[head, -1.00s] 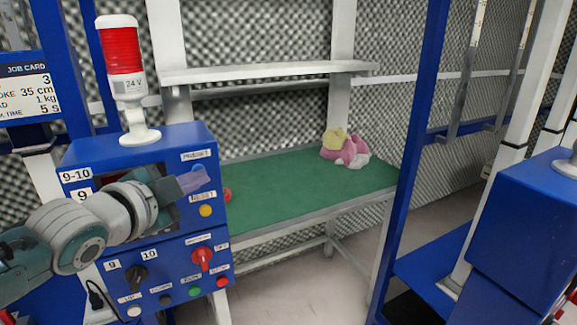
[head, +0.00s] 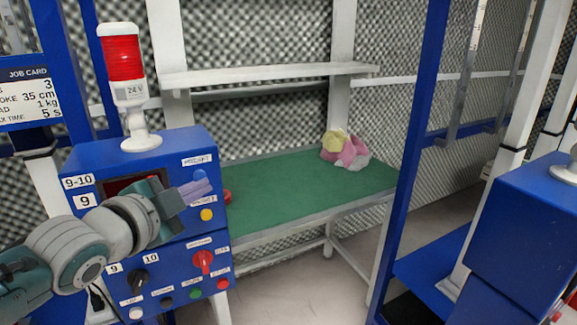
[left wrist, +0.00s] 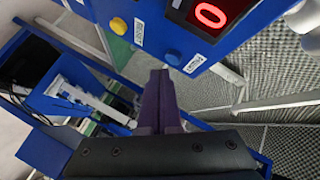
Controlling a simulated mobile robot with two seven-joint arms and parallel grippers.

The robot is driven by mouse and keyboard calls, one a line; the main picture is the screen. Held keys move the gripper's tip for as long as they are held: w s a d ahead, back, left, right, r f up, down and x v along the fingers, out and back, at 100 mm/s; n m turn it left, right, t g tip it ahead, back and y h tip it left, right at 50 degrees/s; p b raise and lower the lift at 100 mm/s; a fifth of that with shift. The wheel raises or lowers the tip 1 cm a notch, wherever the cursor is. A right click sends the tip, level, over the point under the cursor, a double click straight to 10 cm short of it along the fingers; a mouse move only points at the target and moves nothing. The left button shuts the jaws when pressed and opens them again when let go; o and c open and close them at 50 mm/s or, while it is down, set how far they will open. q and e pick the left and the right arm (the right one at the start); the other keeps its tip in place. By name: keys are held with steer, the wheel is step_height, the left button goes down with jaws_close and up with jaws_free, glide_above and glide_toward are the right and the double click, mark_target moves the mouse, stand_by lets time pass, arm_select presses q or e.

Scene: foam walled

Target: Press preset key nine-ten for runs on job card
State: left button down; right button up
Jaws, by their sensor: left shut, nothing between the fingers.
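The blue control box (head: 150,152) stands at left. Its blue button (head: 199,177) under a label that seems to read PRESET is partly behind my left gripper (head: 208,187); a yellow button (head: 207,214) sits below. The gripper's purple fingers are shut and empty, in front of the panel. A red display (left wrist: 209,14) reads 0.
Lower on the box are a black 9/10 knob (head: 136,279), a red rotary switch (head: 203,262) and several small buttons. A red-and-white lamp (head: 126,75) stands on top. Blue posts stand right.

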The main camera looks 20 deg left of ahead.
arm_select(q)
steer(key=s+d+p, duration=0.2)
steer(key=s+d, duration=0.1)
steer(key=shift+s+d, duration=0.1)
steer(key=shift+d, duration=0.3)
stand_by(0.3)
stand_by(0.6)
